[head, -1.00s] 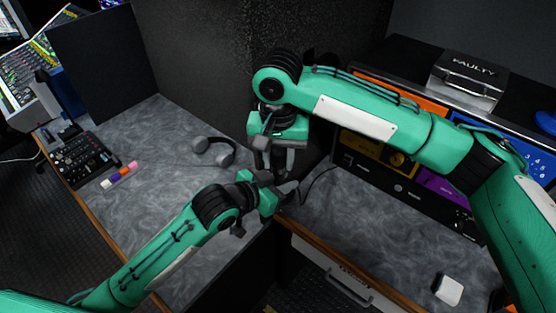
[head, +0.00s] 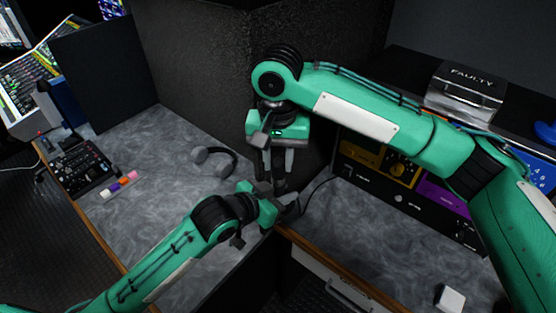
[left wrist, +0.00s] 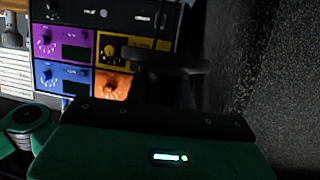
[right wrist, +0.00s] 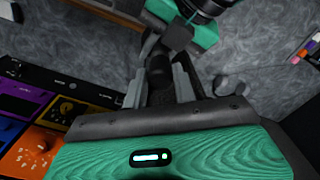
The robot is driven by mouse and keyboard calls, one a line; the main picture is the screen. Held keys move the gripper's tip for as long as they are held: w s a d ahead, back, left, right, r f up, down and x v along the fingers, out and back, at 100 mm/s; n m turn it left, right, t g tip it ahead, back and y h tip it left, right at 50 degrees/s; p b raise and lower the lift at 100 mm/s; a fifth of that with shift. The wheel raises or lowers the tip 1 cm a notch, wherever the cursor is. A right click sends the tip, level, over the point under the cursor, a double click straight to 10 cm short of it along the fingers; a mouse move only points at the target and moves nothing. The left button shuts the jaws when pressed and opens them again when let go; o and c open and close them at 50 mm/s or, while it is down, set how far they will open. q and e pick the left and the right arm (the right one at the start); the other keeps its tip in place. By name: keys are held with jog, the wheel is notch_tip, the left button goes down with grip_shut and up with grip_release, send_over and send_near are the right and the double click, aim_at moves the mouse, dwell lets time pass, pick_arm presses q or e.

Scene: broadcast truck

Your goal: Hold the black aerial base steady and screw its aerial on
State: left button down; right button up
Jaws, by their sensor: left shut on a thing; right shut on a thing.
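My left gripper (head: 283,203) comes in from the lower left, shut on the black aerial base near the inner corner of the worktop. The base is mostly hidden by the fingers; a dark, flat shape (left wrist: 165,60) at the fingers in the left wrist view may be part of it. My right gripper (head: 272,165) points down just above the left one, shut on the dark aerial. The aerial (right wrist: 159,72) shows as a short black cylinder between the right fingers, its end close to the left gripper. I cannot tell whether aerial and base touch.
Grey headphones (head: 214,160) lie on the left worktop, with coloured markers (head: 119,185) and a black mixer (head: 78,169) farther left. A rack of coloured units (head: 400,175) stands at right. A thin black cable (head: 318,188) runs beside the grippers. A dark padded wall stands behind.

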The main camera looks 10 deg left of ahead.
notch_tip(320, 180, up, 4)
jog(key=shift+f, duration=0.25)
jog(key=o, duration=0.5)
jog(key=shift+f, duration=0.1)
jog(key=shift+o, duration=0.9)
jog(key=shift+n, duration=0.3)
jog(key=n, duration=0.6)
jog(key=shift+a+n, duration=0.1)
jog(key=shift+n, duration=0.3)
jog(key=n, duration=1.2)
jog(key=shift+w+n, duration=0.1)
jog(key=shift+n, duration=0.3)
jog(key=n, duration=0.4)
jog(key=shift+n, duration=0.3)
jog(key=n, duration=0.4)
jog(key=shift+n, duration=0.3)
jog(key=n, duration=0.4)
jog(key=shift+w, duration=0.1)
